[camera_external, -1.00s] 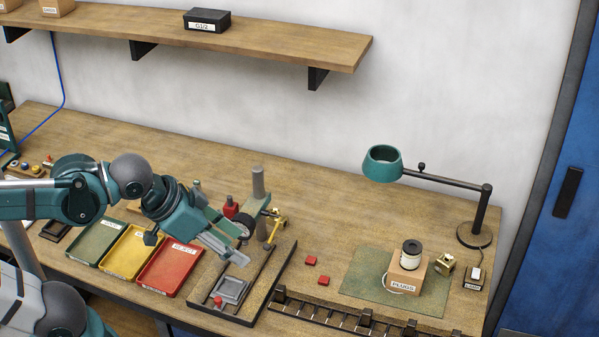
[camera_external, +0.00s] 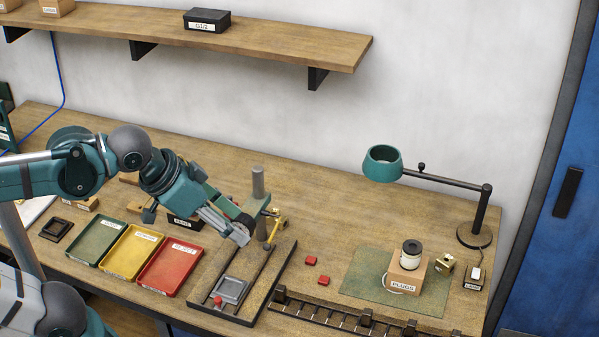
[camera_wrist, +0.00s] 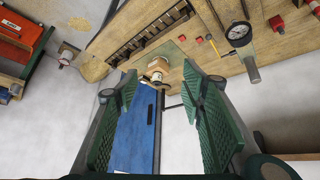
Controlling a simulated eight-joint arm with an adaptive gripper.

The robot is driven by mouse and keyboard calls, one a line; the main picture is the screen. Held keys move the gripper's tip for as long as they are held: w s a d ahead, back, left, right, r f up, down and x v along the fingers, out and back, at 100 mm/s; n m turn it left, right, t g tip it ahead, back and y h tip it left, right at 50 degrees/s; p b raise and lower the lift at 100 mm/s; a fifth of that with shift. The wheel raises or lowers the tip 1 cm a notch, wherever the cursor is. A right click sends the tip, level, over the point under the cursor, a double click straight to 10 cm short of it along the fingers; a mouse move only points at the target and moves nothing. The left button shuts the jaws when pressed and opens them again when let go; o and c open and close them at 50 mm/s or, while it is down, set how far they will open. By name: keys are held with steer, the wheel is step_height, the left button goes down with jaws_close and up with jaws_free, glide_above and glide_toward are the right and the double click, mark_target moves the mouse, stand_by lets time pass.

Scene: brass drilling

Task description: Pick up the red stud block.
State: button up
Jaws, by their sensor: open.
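Two small red blocks lie on the bench right of the drill press base, one farther back (camera_external: 311,260) and one nearer the front (camera_external: 323,280). I cannot tell which is the stud block. They also show as small red spots near the top of the wrist view, one at the right (camera_wrist: 199,40) and one at the left (camera_wrist: 182,38). My gripper (camera_external: 239,235) is open, above the drill press base and left of both blocks. In the wrist view its green ridged fingers (camera_wrist: 160,85) stand apart with nothing held between them.
The drill press (camera_external: 258,185) with its brass handle stands close beside my gripper. A red tray (camera_external: 170,267) lies to the left. The plugs box (camera_external: 406,272) stands on a green mat (camera_external: 362,273) at the right. A slotted rack (camera_external: 345,318) runs along the front edge.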

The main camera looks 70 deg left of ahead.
steer(key=w+a+r+n+g+b, duration=0.1)
steer(key=w+a+n, duration=0.35)
steer(key=a, duration=0.25)
steer(key=w+a+r+n+g, duration=0.1)
steer(key=w+a+n, duration=0.2)
steer(key=a+n, duration=0.4)
steer(key=w+a+r+n+g+b, duration=0.15)
steer(key=w+a+n, duration=0.25)
steer(key=a, duration=0.4)
steer(key=a+f+n+h, duration=0.2)
steer(key=a+n, duration=0.4)
steer(key=a, duration=0.7)
steer(key=a+f+n+h, duration=0.15)
steer(key=a+n, duration=0.45)
steer(key=a, duration=0.8)
step_height(320, 180, down, 31)
steer(key=shift+s+f, duration=0.15)
steer(key=shift+s, duration=0.05)
steer(key=shift+y, duration=0.25)
steer(key=shift+x, duration=1.25)
steer(key=shift+f, duration=0.1)
